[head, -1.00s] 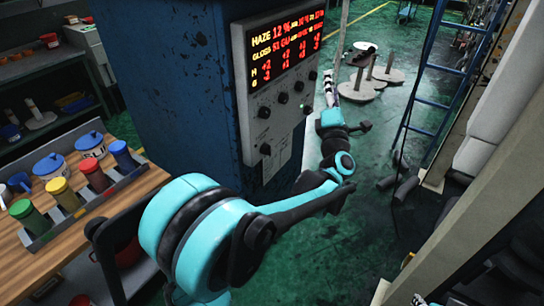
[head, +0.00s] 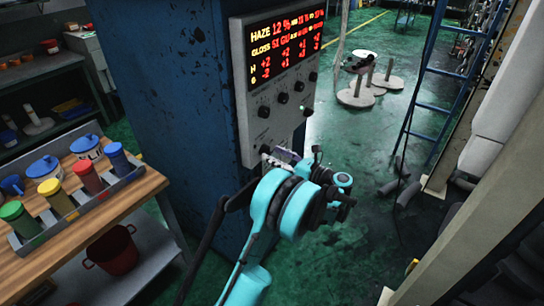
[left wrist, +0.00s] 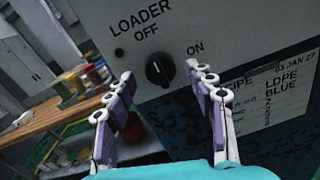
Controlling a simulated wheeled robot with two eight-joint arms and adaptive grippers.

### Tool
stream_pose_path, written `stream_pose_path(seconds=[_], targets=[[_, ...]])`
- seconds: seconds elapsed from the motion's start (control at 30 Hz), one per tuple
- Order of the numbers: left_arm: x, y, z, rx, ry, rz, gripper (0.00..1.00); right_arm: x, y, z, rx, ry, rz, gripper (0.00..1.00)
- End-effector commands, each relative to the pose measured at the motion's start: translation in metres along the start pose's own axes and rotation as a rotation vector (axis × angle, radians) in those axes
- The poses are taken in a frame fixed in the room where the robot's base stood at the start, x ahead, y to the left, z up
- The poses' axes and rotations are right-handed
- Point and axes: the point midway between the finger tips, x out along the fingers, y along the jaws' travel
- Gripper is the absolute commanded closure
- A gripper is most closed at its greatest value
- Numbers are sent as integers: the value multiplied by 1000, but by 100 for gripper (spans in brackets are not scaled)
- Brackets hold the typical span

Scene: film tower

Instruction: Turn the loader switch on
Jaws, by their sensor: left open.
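The loader switch (left wrist: 159,70) is a black rotary knob on the grey control panel (head: 246,90), with LOADER and OFF printed above and ON to its right. Its pale mark appears to point up toward OFF. In the left wrist view my left gripper (left wrist: 158,74) is open, with one purple-padded finger on each side of the knob's place in the picture. The fingers appear to be short of the knob; no contact shows. In the head view the left gripper (head: 279,156) is at the panel's lower edge, partly hidden by my arm. My right gripper is not in view.
The panel's lit display (head: 285,48) and other knobs sit above the gripper. A wooden bench (head: 125,195) with coloured jars is at left. A blue ladder (head: 432,105) stands at right. Green floor between is mostly clear.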

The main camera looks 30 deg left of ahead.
Motion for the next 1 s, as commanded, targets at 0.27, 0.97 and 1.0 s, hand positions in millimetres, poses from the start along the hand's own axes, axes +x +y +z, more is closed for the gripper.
stream_pose_path(seconds=[0.27,0.97,1.0], targets=[[16,0,0,1,-1,-1,46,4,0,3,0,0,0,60],[16,0,1,27,0,-1,96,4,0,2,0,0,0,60],[16,0,1,40,0,-1,96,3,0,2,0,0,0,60]])
